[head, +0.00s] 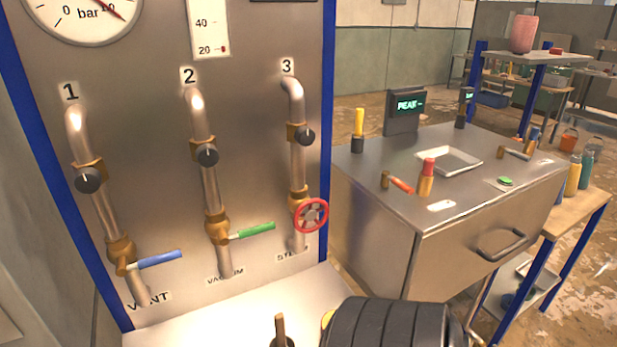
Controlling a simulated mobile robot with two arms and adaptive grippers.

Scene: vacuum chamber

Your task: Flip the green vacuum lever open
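The green vacuum lever (252,231) is on the brass valve (217,227) at the lower part of pipe 2, above the VACUUM label (225,274). Its handle points right and slightly up, across the pipe. Its free end is a short way left of the red handwheel on pipe 3. Neither of my grippers shows in the head view.
A blue vent lever (160,259) on pipe 1 also points right. The red handwheel (311,215) is on pipe 3. A metal bench (400,225) is at right.

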